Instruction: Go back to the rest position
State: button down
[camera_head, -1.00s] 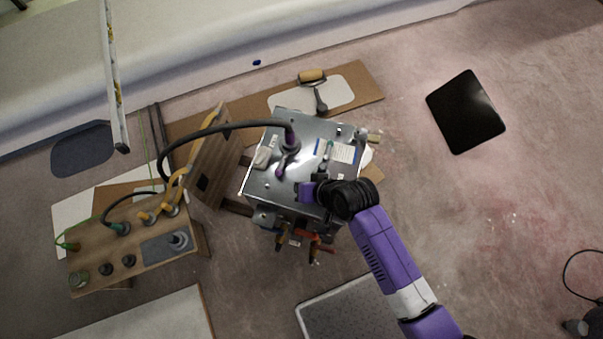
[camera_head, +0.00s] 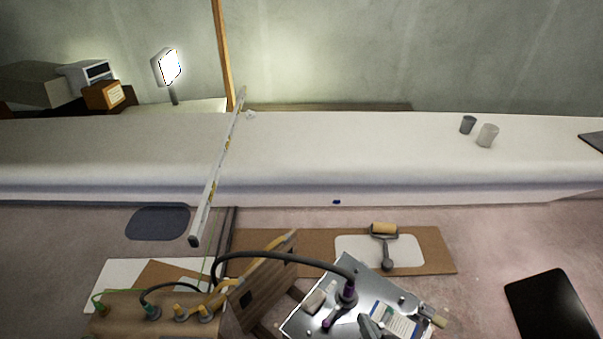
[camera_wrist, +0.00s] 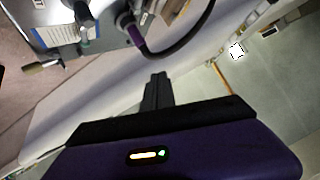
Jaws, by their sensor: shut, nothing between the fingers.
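My gripper (camera_wrist: 157,92) shows in the wrist view, its dark fingers together with nothing between them. It points away over the white ledge, clear of the metal box (camera_wrist: 52,12). In the head view neither my arm nor my gripper is in sight. There the metal-topped box (camera_head: 300,322) stands at the bottom edge, partly cut off. A black hose (camera_head: 270,256) with a purple end rises from it.
A wooden board with connectors (camera_head: 125,325) stands lower left. A long level (camera_head: 215,175) leans across the white ledge (camera_head: 350,150). A black tablet-like panel (camera_head: 552,305) lies on open floor at right.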

jog(key=s+d+r+n+t, duration=0.1)
jog(key=s+r, duration=0.4)
jog(key=s, duration=0.3)
jog(key=s+d+r+t+h+b, duration=0.1)
jog(key=s+d+r, duration=0.1)
jog(key=s+r, duration=0.4)
jog(key=s+d+r+n+t+b, duration=0.1)
jog(key=s+r, duration=0.4)
jog(key=s, duration=0.7)
jog(key=shift+d+r+n+h, duration=0.15)
jog(key=shift+d+n+h, duration=0.2)
jog(key=shift+d, duration=0.35)
